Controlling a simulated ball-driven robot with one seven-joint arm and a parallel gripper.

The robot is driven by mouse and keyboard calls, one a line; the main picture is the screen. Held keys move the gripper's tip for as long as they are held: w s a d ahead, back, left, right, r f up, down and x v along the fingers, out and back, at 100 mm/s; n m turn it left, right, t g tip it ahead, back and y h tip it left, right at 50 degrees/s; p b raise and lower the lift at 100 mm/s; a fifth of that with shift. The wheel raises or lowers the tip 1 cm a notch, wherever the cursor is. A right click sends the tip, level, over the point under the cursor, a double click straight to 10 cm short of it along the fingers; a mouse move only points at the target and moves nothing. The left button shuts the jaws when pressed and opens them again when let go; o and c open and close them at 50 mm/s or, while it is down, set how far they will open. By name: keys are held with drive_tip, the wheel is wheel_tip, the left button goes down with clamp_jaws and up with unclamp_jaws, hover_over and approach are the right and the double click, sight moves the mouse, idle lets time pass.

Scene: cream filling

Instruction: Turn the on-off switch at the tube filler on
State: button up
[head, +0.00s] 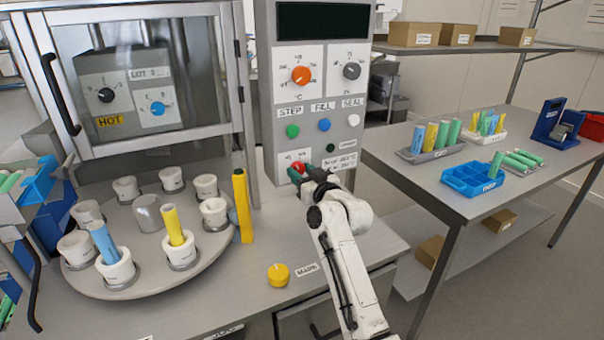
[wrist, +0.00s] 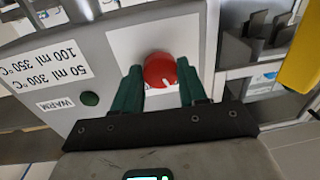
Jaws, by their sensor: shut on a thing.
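The on-off switch is a red round knob (head: 297,171) on a white plate, low on the grey control panel (head: 266,120) of the tube filler. It also shows in the wrist view as a red knob (wrist: 160,70) with a small white mark near its right edge. My gripper (head: 303,174) is at the knob. In the wrist view my gripper (wrist: 160,84) has its green fingers on either side of the knob, shut on it. The plate's lettering is partly hidden by my gripper in the head view.
An orange knob (head: 301,75), a grey knob (head: 351,71) and coloured buttons sit above on the panel. A turntable (head: 150,283) with white cups stands left. A yellow post (head: 242,205) stands between. A yellow knob (head: 278,274) is on the front table. A side table (head: 430,190) holds trays.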

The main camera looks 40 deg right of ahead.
drive_tip(key=m, duration=0.5)
drive_tip(key=shift+m+p, duration=0.3)
drive_tip(key=m+p, duration=0.1)
drive_tip(key=m, duration=0.4)
drive_tip(key=shift+f+h+p, duration=0.1)
drive_tip(key=shift+h+p, duration=0.2)
drive_tip(key=shift+h, duration=0.1)
drive_tip(key=o, duration=1.1)
drive_tip(key=shift+c, duration=0.2)
drive_tip(key=v, duration=1)
drive_tip(key=shift+s+f+b, duration=0.2)
drive_tip(key=shift+s+b, duration=0.1)
drive_tip(key=shift+s, duration=0.1)
drive_tip(key=shift+a, duration=0.1)
